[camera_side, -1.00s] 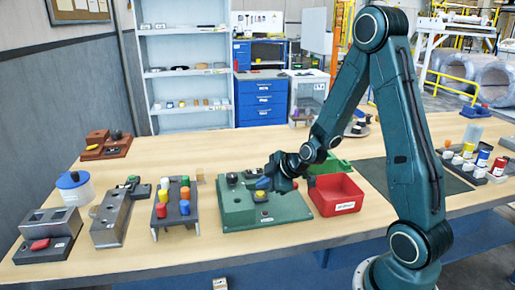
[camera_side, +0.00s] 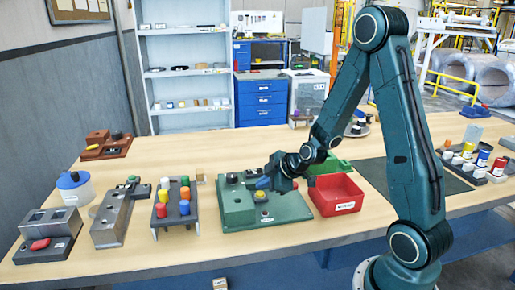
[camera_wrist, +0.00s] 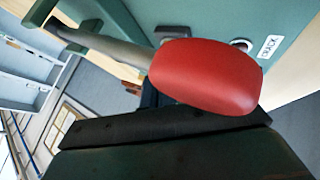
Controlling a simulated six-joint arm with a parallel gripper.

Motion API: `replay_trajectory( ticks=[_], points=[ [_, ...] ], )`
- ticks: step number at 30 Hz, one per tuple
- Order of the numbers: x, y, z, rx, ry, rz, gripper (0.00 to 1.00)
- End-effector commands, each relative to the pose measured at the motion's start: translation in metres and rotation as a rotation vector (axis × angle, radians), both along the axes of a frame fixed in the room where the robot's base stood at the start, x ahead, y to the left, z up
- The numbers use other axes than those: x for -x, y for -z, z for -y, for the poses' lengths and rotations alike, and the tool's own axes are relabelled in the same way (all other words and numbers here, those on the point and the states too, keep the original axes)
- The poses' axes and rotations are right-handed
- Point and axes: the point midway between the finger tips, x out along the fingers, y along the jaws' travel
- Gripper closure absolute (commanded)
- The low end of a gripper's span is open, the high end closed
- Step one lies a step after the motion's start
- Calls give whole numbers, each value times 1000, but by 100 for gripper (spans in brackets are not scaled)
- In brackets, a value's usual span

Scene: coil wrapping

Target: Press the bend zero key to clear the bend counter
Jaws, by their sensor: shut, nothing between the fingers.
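The green bending fixture (camera_side: 238,207) stands on the bench in the side view, with a black knob (camera_side: 232,178) on its raised block. A yellow key (camera_side: 261,195) sits on its top, and a small dark-and-red part lies just in front. My gripper (camera_side: 268,183) is shut and empty, low over the fixture, close behind the yellow key; contact cannot be told. A blue part (camera_side: 262,183) shows at its tip. In the wrist view a red rounded grip (camera_wrist: 207,75) on a grey bar fills the middle. A pale-ringed button (camera_wrist: 241,45) sits beside a small label. I cannot tell which key is bend zero.
A red bin (camera_side: 336,194) stands right of the fixture, with a green part (camera_side: 333,167) behind it. A rack of coloured pegs (camera_side: 175,212) and a grey block (camera_side: 112,221) stand to the left. Bare bench lies behind the fixture.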

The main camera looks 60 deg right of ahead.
Motion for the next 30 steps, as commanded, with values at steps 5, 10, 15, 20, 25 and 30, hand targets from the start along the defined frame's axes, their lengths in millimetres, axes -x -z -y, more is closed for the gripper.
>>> replay_trajectory(
  ticks=[5, 10, 15, 20, 25, 30],
  points=[
    [0, 0, 0, 0, 0, 0, 100],
    [0, 1, 0, -1, -1, -1, 100],
    [0, 6, 0, -1, 0, -1, 100],
    [0, 8, 0, 0, 0, 0, 100],
    [0, 9, 0, 0, 0, 0, 100],
    [0, 9, 0, 0, 0, 0, 100]
  ],
)
